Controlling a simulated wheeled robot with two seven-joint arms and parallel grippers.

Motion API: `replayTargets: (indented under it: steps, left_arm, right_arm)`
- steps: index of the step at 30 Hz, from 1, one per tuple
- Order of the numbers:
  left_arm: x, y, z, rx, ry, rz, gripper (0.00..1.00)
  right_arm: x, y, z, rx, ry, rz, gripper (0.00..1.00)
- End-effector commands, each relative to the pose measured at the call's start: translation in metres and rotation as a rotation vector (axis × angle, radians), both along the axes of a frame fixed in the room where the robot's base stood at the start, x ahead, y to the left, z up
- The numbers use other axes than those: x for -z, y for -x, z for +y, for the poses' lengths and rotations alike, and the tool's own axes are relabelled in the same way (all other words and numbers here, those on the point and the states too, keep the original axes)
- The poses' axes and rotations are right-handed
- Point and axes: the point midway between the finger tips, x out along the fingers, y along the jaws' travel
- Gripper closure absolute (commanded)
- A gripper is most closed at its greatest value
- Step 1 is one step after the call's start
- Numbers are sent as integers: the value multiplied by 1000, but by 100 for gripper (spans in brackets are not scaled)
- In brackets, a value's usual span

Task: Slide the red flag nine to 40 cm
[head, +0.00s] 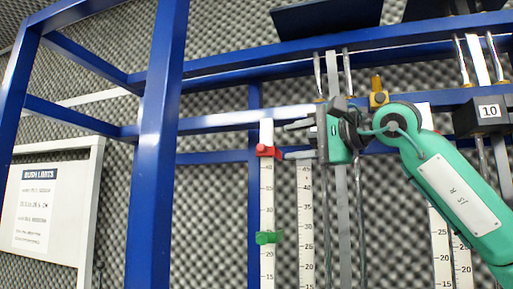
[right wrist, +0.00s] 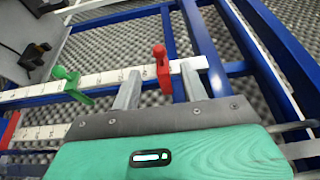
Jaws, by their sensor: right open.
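A red flag (head: 267,151) is clamped near the top of the left white ruler (head: 267,200), just above the highest numbers I can make out. Its exact reading and any flag number are too small to tell. A green flag (head: 268,238) sits lower on the same ruler. My right gripper (head: 287,140) is open, its fingers pointing left at the red flag's height. In the right wrist view the red flag (right wrist: 162,68) shows between the two spread fingertips (right wrist: 159,72), with gaps on both sides. The green flag (right wrist: 70,84) is left of the fingers there. My left gripper is not in view.
A second white ruler (head: 306,220) stands just right of the first. Blue frame posts (head: 155,140) and beams surround the rulers. A yellow clip (head: 378,92) and a black block marked 10 (head: 487,113) are to the right. A white-framed notice board (head: 50,205) is at left.

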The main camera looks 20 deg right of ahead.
Motion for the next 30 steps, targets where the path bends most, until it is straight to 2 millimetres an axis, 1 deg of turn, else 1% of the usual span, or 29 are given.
replayTargets:
  steps: [1,5,9,12,15,21,29,30]
  left_arm:
    - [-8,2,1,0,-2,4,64]
    - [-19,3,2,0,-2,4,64]
    - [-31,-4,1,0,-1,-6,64]
    - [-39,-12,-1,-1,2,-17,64]
    - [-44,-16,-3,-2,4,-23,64]
    - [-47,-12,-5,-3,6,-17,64]
    - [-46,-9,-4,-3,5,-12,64]
    - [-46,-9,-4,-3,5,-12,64]
  right_arm:
    - [-3,-9,7,-2,1,4,56]
    - [-4,-34,23,-2,1,4,56]
    - [-4,-58,39,-1,1,4,56]
    - [-4,-72,48,-1,1,2,56]
    - [-3,-83,55,0,0,2,56]
    - [-1,-94,62,0,-1,1,56]
    - [0,-94,62,0,-1,1,56]
    - [0,-94,62,0,-1,1,62]
